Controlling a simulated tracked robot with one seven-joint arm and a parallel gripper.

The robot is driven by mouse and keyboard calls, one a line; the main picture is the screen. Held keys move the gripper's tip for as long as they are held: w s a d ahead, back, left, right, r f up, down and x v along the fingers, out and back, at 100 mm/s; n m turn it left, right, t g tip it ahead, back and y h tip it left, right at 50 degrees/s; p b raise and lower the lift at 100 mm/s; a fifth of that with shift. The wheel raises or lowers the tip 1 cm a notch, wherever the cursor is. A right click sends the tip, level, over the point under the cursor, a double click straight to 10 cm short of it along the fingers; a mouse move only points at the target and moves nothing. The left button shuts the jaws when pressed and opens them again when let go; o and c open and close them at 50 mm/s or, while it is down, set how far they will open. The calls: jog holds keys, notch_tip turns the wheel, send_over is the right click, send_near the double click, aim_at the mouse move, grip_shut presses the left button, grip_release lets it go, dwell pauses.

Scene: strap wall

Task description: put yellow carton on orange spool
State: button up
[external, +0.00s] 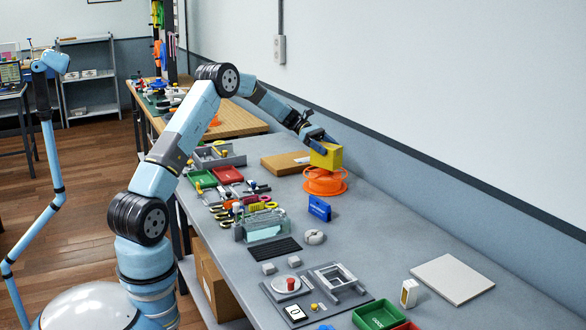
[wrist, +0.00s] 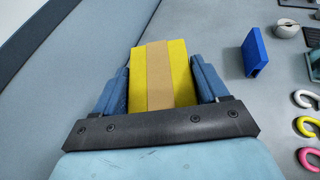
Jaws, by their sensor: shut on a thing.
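The yellow carton (external: 326,155) is held by my gripper (external: 316,139) just above the orange spool (external: 325,181). In the external view the carton's lower edge meets or nearly meets the spool's top; I cannot tell whether they touch. In the wrist view the carton (wrist: 160,74) sits between the two blue fingers of my gripper (wrist: 160,88), with a tan band down its middle. The orange spool is hidden in the wrist view, and it stands upright on the grey bench in the external view.
A blue block (external: 319,208) stands in front of the spool. A flat cardboard box (external: 285,163) lies left of it. Red and green trays (external: 228,174) and several hand tools lie further left. The wall runs behind. Open bench lies right of the spool.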

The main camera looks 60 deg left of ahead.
jog(key=o, duration=1.3)
jog(key=v, duration=1.2)
jog(key=s+d+r+m+g+y, duration=0.1)
jog(key=s+d+r+m+y, duration=0.15)
jog(key=s+d+r, duration=0.45)
jog(key=s+d+r+m+g+y, duration=0.15)
jog(key=s+d+m, duration=0.25)
jog(key=d, duration=0.5)
jog(key=s+d+r+m+g+y, duration=0.1)
jog(key=s+d+r+m+y, duration=0.25)
jog(key=s+d+r, duration=0.4)
jog(key=s+d+f+m+t+y, duration=0.1)
jog(key=s+d+m, duration=0.2)
jog(key=s, duration=0.6)
jog(key=s+d+f+m+t+y, duration=0.1)
jog(key=s+d+f+m+y, duration=0.1)
jog(key=s+m, duration=0.3)
jog(key=s+d+f+m+t+y, duration=0.2)
jog(key=s+d+m, duration=0.2)
jog(key=s, duration=1)
jog(key=shift+s+m, duration=0.1)
jog(key=shift+m, duration=0.2)
